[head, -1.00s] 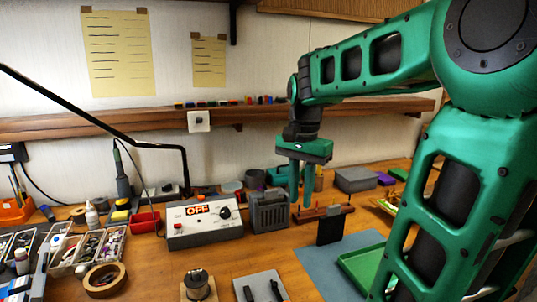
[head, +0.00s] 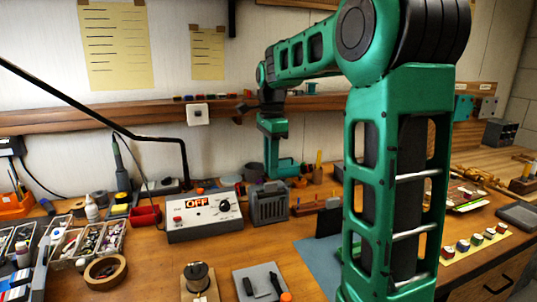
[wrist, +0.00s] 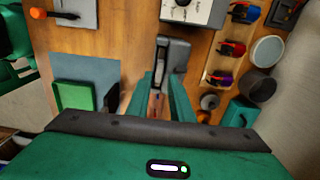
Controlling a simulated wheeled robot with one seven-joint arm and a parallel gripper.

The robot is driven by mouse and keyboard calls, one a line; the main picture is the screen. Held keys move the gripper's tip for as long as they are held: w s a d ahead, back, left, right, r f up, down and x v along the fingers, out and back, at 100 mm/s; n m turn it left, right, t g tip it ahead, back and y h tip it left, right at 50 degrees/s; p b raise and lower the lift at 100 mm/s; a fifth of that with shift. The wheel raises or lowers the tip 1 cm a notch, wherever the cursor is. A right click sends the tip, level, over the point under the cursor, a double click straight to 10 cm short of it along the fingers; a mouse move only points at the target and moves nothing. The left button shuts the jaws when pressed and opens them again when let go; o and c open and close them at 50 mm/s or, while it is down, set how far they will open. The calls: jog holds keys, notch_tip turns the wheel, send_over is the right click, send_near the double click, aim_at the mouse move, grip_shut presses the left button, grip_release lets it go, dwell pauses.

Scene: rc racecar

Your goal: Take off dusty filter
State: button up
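A dark grey slotted box (head: 268,204), probably the fan unit holding the filter, stands on the bench right of the power supply. In the wrist view the grey box (wrist: 176,55) lies just beyond my fingertips. I cannot make out the dust, or where the filter ends and the housing begins. My gripper (head: 271,172) hangs pointing down behind the box, apart from it as far as I can see. In the wrist view my gripper (wrist: 161,76) is open, its two green fingers spread with nothing held between them.
A power supply (head: 203,215) reading OFF stands left of the box. A black upright panel (head: 327,222) stands on a blue mat (head: 318,256), partly behind my arm. A green tray (wrist: 73,95) lies on the mat. A soldering-iron stand and parts trays crowd the left.

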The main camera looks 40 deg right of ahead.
aim_at(271, 183)
jog(key=shift+f, duration=2.25)
grip_shut()
jog(key=shift+r, duration=0.65)
notch_tip(271, 183, up, 11)
jog(key=shift+r, duration=0.2)
dwell(1.1)
